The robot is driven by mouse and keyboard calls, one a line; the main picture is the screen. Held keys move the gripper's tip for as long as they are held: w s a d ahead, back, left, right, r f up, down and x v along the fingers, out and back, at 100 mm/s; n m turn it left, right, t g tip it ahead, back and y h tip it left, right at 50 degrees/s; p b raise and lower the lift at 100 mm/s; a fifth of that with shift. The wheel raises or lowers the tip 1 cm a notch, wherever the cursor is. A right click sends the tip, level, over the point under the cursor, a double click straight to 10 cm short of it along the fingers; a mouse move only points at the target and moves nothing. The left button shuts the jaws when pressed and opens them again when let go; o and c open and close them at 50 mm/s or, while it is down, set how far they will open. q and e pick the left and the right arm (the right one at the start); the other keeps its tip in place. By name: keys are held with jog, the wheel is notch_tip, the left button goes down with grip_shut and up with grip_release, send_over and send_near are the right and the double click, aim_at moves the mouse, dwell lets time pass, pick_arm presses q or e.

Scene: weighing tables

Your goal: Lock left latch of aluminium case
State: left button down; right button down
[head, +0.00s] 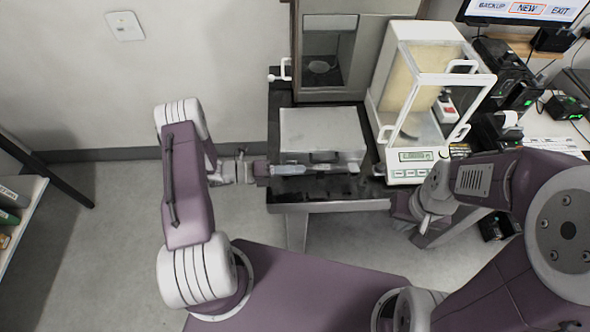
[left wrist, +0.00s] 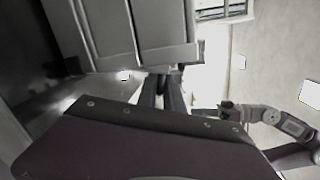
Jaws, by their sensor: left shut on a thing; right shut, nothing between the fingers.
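The closed grey aluminium case (head: 322,130) lies on the dark table, its front with the handle facing me. It also fills the top left of the left wrist view (left wrist: 100,30), where a seam runs across its side. My left gripper (head: 284,170) reaches in from the left at the case's front left corner. Its fingers (left wrist: 165,88) are shut at the case's edge, on the left latch, which they mostly hide.
A white balance with a glass draft shield (head: 405,158) stands close to the right of the case. A grey cabinet with a window (head: 328,55) stands behind the case. The dark table's (head: 345,188) front edge runs just before the case. Open floor lies to the left.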

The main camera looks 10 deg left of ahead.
pick_arm(q)
jog(key=shift+w+a+r+n+g+p, duration=0.15)
jog(key=shift+w+r+n+p, duration=0.1)
jog(key=shift+n, duration=0.4)
jog(key=shift+w+r+n+g+p, duration=0.15)
jog(key=shift+w+r+n, duration=0.1)
jog(key=shift+n, duration=0.4)
jog(key=shift+r, duration=0.1)
jog(key=c, duration=1.5)
grip_release()
jog(key=shift+c, duration=0.2)
jog(key=shift+a, duration=0.1)
jog(key=b+v, duration=0.1)
jog(key=v, duration=0.8)
jog(key=shift+b, duration=0.4)
